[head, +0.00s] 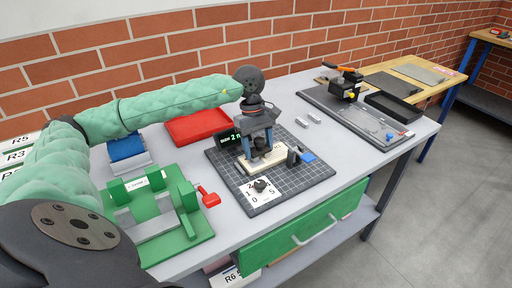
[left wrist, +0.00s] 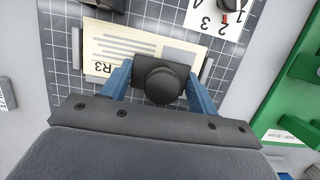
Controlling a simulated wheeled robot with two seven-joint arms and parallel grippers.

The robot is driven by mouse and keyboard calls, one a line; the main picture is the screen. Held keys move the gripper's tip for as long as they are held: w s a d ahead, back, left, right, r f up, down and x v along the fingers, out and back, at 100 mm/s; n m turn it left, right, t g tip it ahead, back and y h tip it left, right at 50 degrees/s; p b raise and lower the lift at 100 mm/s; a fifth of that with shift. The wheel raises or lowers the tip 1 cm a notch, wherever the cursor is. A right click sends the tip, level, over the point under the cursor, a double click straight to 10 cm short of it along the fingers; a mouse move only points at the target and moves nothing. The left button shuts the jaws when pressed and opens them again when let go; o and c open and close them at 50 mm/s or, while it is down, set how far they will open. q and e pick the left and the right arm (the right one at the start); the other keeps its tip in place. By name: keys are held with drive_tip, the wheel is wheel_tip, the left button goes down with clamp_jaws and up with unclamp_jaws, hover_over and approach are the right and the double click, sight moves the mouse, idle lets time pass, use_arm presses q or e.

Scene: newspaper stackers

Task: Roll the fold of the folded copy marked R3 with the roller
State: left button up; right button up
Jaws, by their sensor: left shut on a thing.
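My left gripper (head: 258,146) is over the dark gridded mat and points down. Its blue fingers are shut on the knobbed black roller (left wrist: 160,82), seen from above in the left wrist view. The cream folded copy (head: 268,163) lies on the mat under the gripper. In the left wrist view the copy (left wrist: 115,45) shows printed lines and the mark R3. The roller covers part of the copy's near edge. I cannot tell whether it presses on the paper. My right gripper is not in view.
The mat (head: 300,183) also carries a white numbered dial card (head: 259,192) and a small black display (head: 230,138). A green fixture with a red handle (head: 208,197) stands left, a red tray (head: 197,126) behind. A grey board (head: 365,118) with a black device lies right.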

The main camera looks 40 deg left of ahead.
use_arm(q)
drive_tip(key=shift+w+d, duration=0.1)
drive_tip(key=shift+w, duration=0.15)
